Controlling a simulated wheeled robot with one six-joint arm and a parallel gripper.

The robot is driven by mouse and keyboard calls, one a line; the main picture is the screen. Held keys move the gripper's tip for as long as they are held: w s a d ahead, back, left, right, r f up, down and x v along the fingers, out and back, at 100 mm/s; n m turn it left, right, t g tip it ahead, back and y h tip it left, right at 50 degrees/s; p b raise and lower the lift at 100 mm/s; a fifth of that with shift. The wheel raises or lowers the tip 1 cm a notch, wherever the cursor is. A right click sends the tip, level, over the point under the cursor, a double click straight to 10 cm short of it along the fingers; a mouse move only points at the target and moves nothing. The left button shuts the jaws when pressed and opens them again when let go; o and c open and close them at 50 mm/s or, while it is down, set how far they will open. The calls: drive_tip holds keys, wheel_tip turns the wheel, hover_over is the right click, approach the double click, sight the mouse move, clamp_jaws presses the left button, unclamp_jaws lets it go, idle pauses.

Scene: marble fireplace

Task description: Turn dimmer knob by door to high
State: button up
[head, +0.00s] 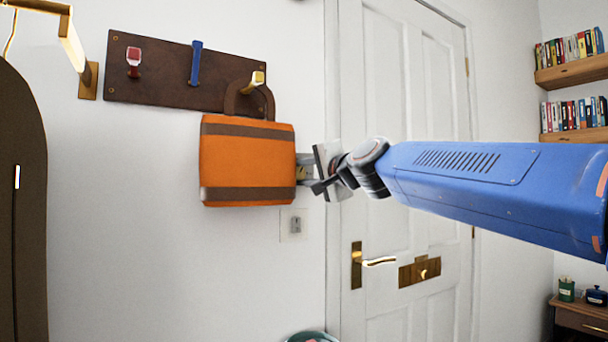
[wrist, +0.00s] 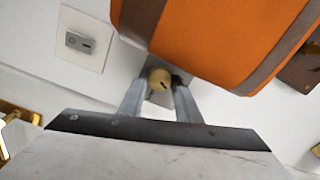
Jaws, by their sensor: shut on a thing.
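The dimmer knob (wrist: 158,79) is a small round brass-coloured knob with a dark mark on its face. In the wrist view it sits between the two fingertips of my gripper (wrist: 160,93), which is shut on it. A grey plate shows partly behind the knob. In the head view my gripper (head: 305,174) is at the wall just right of the orange bag (head: 247,160), left of the white door (head: 405,110). In that view the fingers and bag mostly hide the knob.
The orange bag hangs by its handle from a dark hook board (head: 150,70), close beside my fingers; it also shows in the wrist view (wrist: 215,40). A switch plate (head: 294,224) is below. The door has a brass handle (head: 357,263).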

drive_tip(key=m, duration=0.6)
drive_tip(key=shift+f, duration=0.1)
drive_tip(key=m, duration=0.6)
idle(0.6)
drive_tip(key=o, duration=0.8)
drive_tip(key=shift+s+d, duration=0.25)
drive_tip(key=shift+s, duration=0.05)
drive_tip(key=v, duration=1.6)
drive_tip(key=shift+s+d, duration=0.2)
drive_tip(key=shift+s, duration=0.05)
